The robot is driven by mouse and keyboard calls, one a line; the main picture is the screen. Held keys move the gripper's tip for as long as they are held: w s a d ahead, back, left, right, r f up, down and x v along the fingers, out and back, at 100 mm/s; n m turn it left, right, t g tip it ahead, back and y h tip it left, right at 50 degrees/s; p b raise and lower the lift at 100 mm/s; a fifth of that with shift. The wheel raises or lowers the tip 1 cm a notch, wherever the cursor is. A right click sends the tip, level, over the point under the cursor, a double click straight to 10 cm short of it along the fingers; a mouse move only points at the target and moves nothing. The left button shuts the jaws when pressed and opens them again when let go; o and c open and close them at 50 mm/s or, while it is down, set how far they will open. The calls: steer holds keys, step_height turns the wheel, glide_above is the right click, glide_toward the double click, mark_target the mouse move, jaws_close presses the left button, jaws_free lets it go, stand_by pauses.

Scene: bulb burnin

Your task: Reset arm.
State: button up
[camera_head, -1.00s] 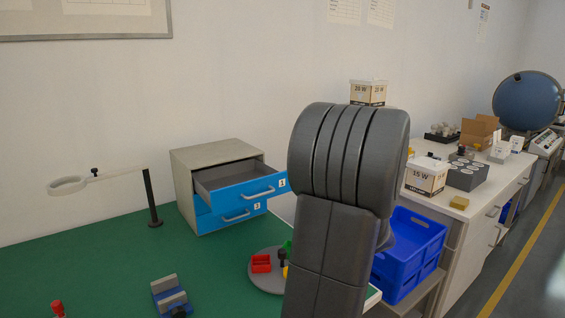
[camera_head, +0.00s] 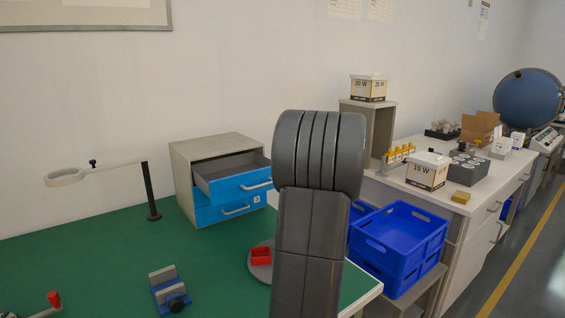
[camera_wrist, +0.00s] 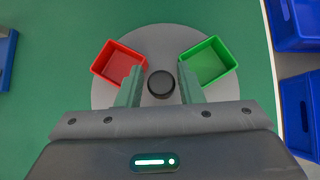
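My gripper (camera_wrist: 160,88) shows in the wrist view with its two greenish fingers apart. It is open, and I see nothing held in it. A round black knob (camera_wrist: 161,84) shows between the fingers, on or above a grey round turntable (camera_wrist: 113,55); the exact height gap is unclear. A red bin (camera_wrist: 108,66) is to the left of the knob and a green bin (camera_wrist: 213,59) to the right. In the head view my arm hides the gripper and most of the turntable (camera_head: 262,275); the red bin (camera_head: 260,256) shows beside the arm.
A drawer cabinet (camera_head: 183,170) has its upper drawer (camera_head: 233,185) pulled open. A magnifier stand (camera_head: 151,190) and a blue-grey fixture (camera_head: 169,288) are on the green table (camera_head: 110,250). Blue crates (camera_head: 400,235) stand right of my arm. A white counter (camera_head: 440,203) holds boxes.

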steer(key=m+t+h+b, duration=0.1)
steer(key=m, duration=0.1)
steer(key=m+h+b, duration=0.1)
steer(key=m+h, duration=0.1)
steer(key=m, duration=0.1)
steer(key=shift+f+t+h, duration=0.1)
steer(key=shift+t+h, duration=0.2)
steer(key=shift+t, duration=0.1)
steer(key=m+h+p, duration=0.1)
steer(key=m+h, duration=0.2)
steer(key=m, duration=0.1)
steer(key=m+h+p, duration=0.2)
steer(key=m+p, duration=0.1)
steer(key=m+g+h+p, duration=0.1)
steer(key=m+p, duration=0.1)
steer(key=shift+w+r+h, duration=0.1)
steer(key=shift+r+h, duration=0.2)
steer(key=shift+h, duration=0.1)
steer(key=m+g+h+p, duration=0.1)
steer(key=m+h+p, duration=0.1)
steer(key=m+p, duration=0.1)
steer(key=shift+m+g+p, duration=0.3)
steer(key=shift+g+p, duration=0.1)
steer(key=shift+p, duration=0.5)
steer(key=shift+f+m+g+h+p, duration=0.15)
steer(key=shift+m+g+h+p, duration=0.2)
steer(key=shift+m+p, duration=0.3)
steer(key=shift+f, duration=0.1)
